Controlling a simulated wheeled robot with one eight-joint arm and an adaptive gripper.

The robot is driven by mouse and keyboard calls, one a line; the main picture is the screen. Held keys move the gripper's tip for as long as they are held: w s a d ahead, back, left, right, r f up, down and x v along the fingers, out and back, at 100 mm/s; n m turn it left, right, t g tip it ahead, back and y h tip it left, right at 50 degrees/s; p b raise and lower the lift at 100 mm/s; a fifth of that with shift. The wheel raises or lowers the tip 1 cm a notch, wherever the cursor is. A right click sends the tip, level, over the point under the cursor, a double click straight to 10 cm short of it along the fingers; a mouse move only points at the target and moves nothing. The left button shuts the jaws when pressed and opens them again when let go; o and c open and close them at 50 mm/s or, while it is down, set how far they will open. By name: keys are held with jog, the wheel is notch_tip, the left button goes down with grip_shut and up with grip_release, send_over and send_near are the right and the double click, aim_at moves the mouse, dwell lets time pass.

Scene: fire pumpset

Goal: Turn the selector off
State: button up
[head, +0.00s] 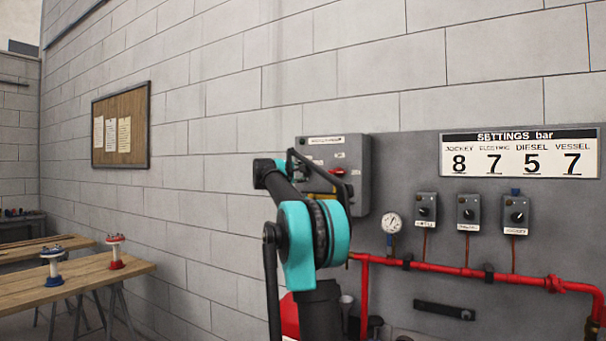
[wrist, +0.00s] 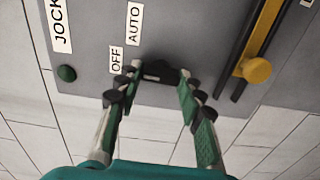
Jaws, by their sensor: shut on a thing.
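The grey control box (head: 356,150) is on the wall panel in the head view, partly hidden behind my arm. In the wrist view its face (wrist: 95,30) fills the top and carries OFF (wrist: 117,59) and AUTO (wrist: 134,24) labels. The dark selector (wrist: 160,71) sits beside these labels. My gripper (wrist: 158,75) is at the box face with its green-padded fingers on either side of the selector, shut on it. The fingers cover part of the selector, so I cannot tell which label it points to. My gripper cannot be made out in the head view.
A green button (wrist: 67,73) and a yellow lever with a round knob (wrist: 257,69) flank the selector. A gauge (head: 392,223), small switch boxes (head: 467,212) and a red pipe (head: 450,269) lie to the right. A wooden table (head: 80,280) stands at left.

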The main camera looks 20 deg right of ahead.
dwell(0.3)
jog(key=o, duration=1.2)
jog(key=shift+c, duration=0.2)
jog(key=shift+a, duration=0.1)
jog(key=v, duration=1.2)
